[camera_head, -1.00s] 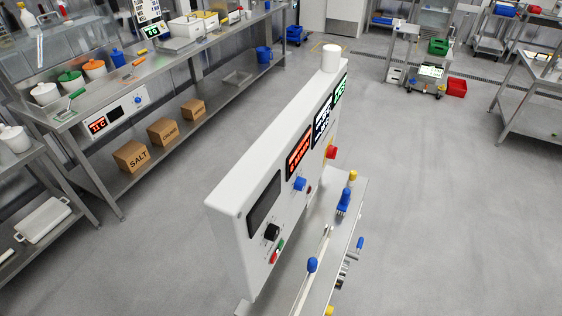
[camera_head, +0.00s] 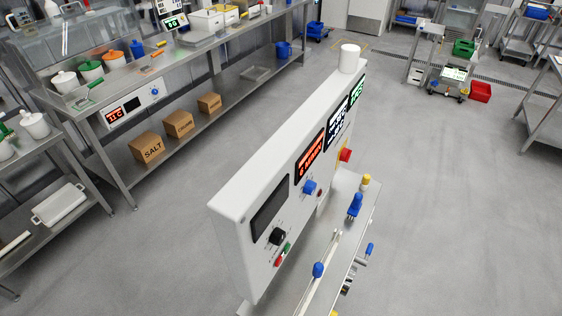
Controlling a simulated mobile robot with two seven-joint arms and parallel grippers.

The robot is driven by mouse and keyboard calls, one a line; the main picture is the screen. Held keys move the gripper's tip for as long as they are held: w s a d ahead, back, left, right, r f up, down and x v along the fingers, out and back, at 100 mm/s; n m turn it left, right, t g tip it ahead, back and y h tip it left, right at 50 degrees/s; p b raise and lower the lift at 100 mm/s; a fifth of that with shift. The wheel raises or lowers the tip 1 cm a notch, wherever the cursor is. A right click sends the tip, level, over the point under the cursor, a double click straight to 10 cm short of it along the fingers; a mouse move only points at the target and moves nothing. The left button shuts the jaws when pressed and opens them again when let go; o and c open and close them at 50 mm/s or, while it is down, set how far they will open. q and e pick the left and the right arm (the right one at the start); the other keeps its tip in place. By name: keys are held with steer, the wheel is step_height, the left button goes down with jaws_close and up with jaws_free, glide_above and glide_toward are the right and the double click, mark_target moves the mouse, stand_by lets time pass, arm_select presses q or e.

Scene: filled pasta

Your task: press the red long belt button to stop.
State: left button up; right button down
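A white upright control panel (camera_head: 240,222) stands in the middle of the camera_head view, its controls facing right. Low on its near end, a red button (camera_head: 279,262) sits beside a green button (camera_head: 287,248). A small dark red button (camera_head: 320,194) is next to a blue knob (camera_head: 309,187). A larger red knob (camera_head: 345,155) on a yellow base is near the far end. Labels are too small to read, so I cannot tell which is the belt button. Neither of my grippers is in view.
A bench with blue-capped levers (camera_head: 318,270) runs along the panel's right side. A long steel counter (camera_head: 200,62) stands at the left, with cardboard boxes (camera_head: 147,148) on its lower shelf.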

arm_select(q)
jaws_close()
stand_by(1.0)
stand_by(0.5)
